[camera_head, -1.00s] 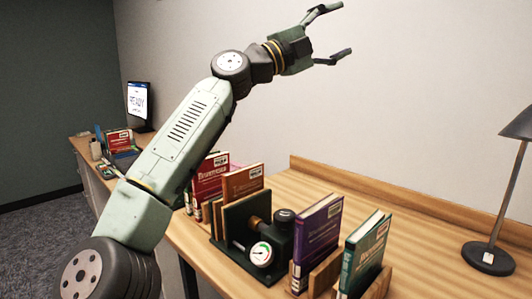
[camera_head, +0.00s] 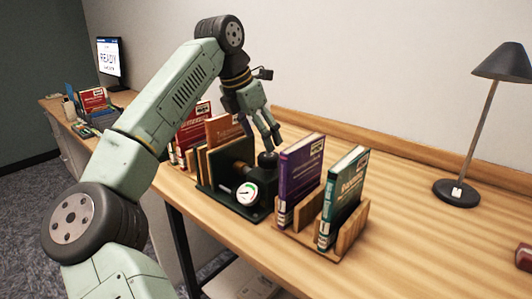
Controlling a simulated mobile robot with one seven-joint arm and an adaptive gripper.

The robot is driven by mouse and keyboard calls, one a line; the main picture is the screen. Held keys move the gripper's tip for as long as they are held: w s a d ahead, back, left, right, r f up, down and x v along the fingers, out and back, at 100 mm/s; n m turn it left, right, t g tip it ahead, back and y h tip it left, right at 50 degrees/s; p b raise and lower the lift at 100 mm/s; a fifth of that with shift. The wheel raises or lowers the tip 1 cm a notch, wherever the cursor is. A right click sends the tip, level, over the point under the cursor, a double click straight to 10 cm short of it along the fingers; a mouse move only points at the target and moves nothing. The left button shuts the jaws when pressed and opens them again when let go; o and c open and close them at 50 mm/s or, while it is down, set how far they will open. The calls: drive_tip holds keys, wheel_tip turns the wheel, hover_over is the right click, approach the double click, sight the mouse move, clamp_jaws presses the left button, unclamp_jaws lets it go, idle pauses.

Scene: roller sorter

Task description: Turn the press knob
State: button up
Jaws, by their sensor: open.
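The press (camera_head: 232,203) is a dark green device with a round white gauge (camera_head: 247,193) on its front, standing among books on the wooden desk. A black round knob (camera_head: 267,161) sits on top of the press's right part. My gripper (camera_head: 271,144) is open and points down just above this knob, with its fingertips close to it. I cannot tell whether the fingers touch the knob. My gripper and arm hide part of the area behind the press.
Orange-brown books (camera_head: 222,130) and red books (camera_head: 194,122) stand left of the press. A purple book (camera_head: 300,180) and a teal book (camera_head: 342,195) stand close on its right. A lamp (camera_head: 457,190) stands at the far right; the desk (camera_head: 400,190) before it is clear.

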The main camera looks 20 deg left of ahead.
sight(268, 155)
drive_tip(key=x, duration=0.6)
drive_tip(key=shift+w+d+f+p, duration=0.1)
drive_tip(key=shift+w+f+p, duration=0.1)
drive_tip(key=shift+p, duration=0.2)
drive_tip(key=c, duration=1.1)
drive_tip(key=shift+c, duration=0.2)
drive_tip(key=shift+f+n+b, duration=0.1)
drive_tip(key=shift+n+b, duration=0.3)
